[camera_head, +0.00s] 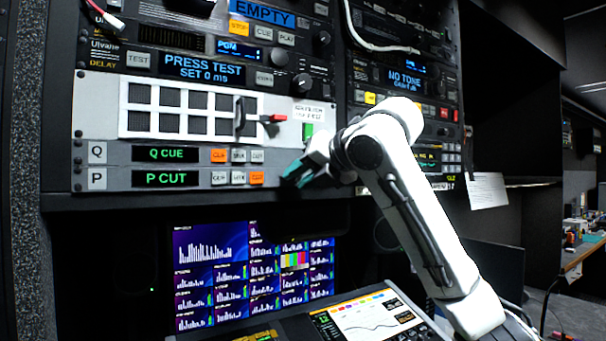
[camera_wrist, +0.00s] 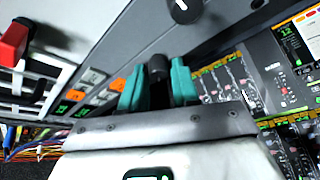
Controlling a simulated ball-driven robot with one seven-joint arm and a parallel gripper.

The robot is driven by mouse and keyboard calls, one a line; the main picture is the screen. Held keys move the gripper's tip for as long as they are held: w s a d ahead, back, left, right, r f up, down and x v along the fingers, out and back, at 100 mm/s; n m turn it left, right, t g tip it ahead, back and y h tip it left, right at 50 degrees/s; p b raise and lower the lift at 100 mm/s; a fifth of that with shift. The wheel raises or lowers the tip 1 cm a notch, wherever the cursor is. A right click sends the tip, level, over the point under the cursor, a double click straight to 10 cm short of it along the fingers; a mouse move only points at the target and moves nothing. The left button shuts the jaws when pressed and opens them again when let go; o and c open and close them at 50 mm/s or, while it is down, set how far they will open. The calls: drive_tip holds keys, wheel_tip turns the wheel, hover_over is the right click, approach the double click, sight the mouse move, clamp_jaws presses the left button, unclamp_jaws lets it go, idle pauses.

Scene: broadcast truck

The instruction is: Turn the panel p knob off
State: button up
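Panel P (camera_head: 97,178) is the lower grey row, with a green "P CUT" display (camera_head: 166,178) and its right-hand button (camera_head: 257,178) lit orange. My gripper (camera_head: 298,173) is at the right end of this row and hides the knobs there in the head view. In the wrist view its two teal fingers (camera_wrist: 159,82) stand apart, one on each side of a dark knob (camera_wrist: 157,67), which appears to be panel P's. A narrow gap shows on the right; contact cannot be told. The knob's pointer mark is not visible.
Panel Q (camera_head: 97,153) sits directly above, showing "Q CUE". A second knob (camera_wrist: 186,8) with a white mark is near the top of the wrist view. A red-handled lever (camera_head: 273,118) juts out above. A console (camera_head: 365,318) and a monitor (camera_head: 252,275) are below.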

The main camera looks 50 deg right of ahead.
drive_tip(key=shift+o, duration=1.4)
drive_tip(key=shift+r, duration=0.15)
drive_tip(key=shift+s+d, duration=0.1)
drive_tip(key=b+v, duration=0.2)
drive_tip(key=v, duration=0.8)
drive_tip(key=shift+s, duration=0.3)
drive_tip(key=shift+r, duration=0.1)
